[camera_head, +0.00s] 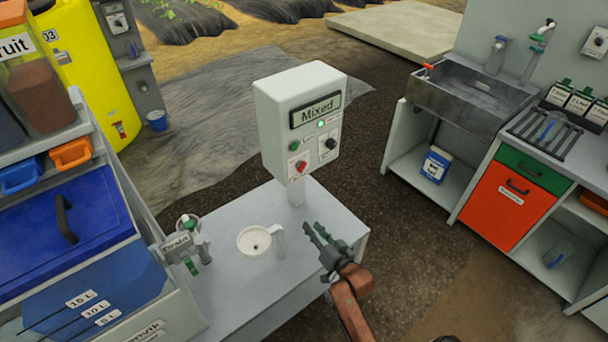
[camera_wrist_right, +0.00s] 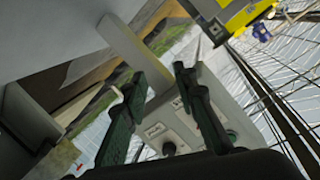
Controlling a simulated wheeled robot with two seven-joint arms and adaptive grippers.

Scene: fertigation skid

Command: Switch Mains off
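A white control box (camera_head: 277,118) stands on a post on the grey bench. Its display reads "Mixed", and a green lamp (camera_head: 320,125) below it is lit. Its front has a green button (camera_head: 294,146), a red control (camera_head: 300,166) and a black knob (camera_head: 331,143). The small labels are unreadable, so I cannot tell which is Mains. In the right wrist view, the black knob (camera_wrist_right: 168,148) and the red control (camera_wrist_right: 197,127) show beyond the fingers. My right gripper (camera_head: 313,228) is open and empty, below and in front of the box, apart from it. My left gripper is out of view.
A blue-lidded tank (camera_head: 95,215) stands at the left. A sink unit (camera_head: 468,98) is at the right.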

